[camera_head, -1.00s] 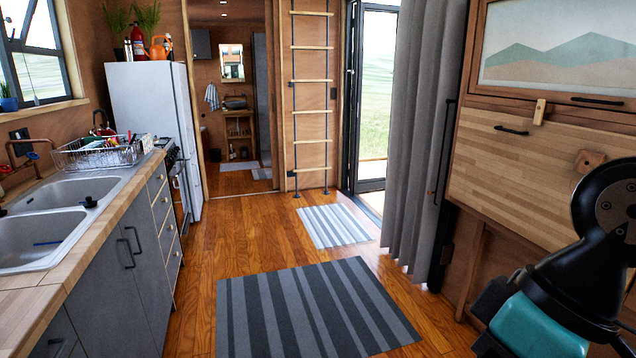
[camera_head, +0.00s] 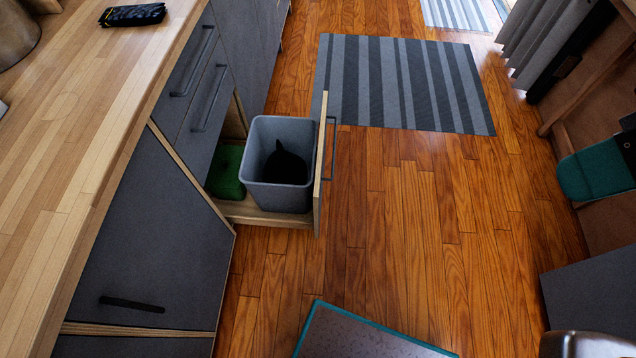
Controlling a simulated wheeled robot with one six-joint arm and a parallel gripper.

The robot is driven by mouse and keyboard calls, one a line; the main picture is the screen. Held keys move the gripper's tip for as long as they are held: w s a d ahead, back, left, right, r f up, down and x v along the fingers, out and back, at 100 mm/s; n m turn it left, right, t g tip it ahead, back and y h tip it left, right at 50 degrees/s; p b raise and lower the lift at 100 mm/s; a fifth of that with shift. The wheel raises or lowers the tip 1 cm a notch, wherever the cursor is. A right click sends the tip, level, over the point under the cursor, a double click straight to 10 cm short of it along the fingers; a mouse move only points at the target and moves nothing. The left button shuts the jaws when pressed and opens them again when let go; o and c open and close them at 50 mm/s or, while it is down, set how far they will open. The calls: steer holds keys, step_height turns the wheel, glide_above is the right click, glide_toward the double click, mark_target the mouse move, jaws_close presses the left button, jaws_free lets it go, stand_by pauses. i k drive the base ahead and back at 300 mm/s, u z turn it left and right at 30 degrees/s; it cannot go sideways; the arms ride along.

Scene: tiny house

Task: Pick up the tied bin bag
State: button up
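The bin bag (camera_head: 285,167) is a dark, nearly black shape inside a grey bin (camera_head: 262,190). Its top rises to a point like a knot, below the bin's rim; its lower part is hidden by the bin's walls. The bin stands upright in a pulled-out drawer (camera_head: 265,218) under the counter. The drawer's front panel (camera_head: 320,165) faces right and bears a dark handle.
A green item (camera_head: 226,172) lies left of the bin in the drawer. The wooden counter (camera_head: 100,130) holds a black and yellow packet (camera_head: 132,14). Wooden floor (camera_head: 440,220) right of the drawer is clear. A striped rug (camera_head: 400,85) lies beyond; a curtain (camera_head: 540,40) hangs at the upper right.

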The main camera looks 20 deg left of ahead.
mark_target(282, 166)
steer(key=k, duration=0.55)
steer(key=z, duration=1.7)
steer(key=i, duration=1.35)
steer(key=u, duration=3.55)
steer(key=i, duration=0.65)
steer(key=u, duration=0.35)
